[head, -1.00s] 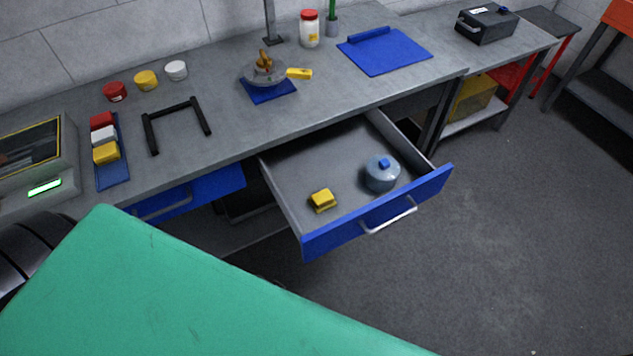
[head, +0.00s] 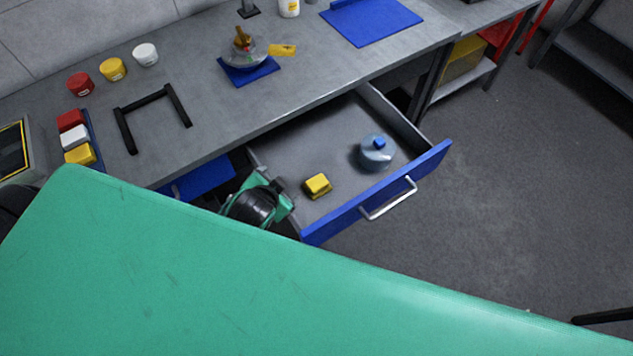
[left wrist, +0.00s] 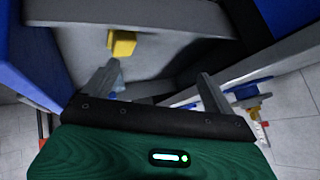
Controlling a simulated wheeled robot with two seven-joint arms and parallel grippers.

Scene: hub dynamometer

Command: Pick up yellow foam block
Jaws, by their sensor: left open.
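A yellow foam block (head: 318,185) lies on the floor of the open drawer (head: 320,150), toward its left front part. It also shows in the left wrist view (left wrist: 122,43), ahead of the left fingertip and apart from it. My left gripper (left wrist: 158,70) is open, with nothing between its two fingers. In the head view, part of my left arm's dark and green end is at the drawer's left side, left of the block; the fingers cannot be made out there. Another yellow block (head: 79,154) sits beside a white and a red one on the bench. My right gripper is not in view.
A blue-grey round container with a blue knob (head: 377,152) stands in the drawer, right of the block. The drawer's blue front (head: 375,195) with its handle and its grey side walls surround them.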

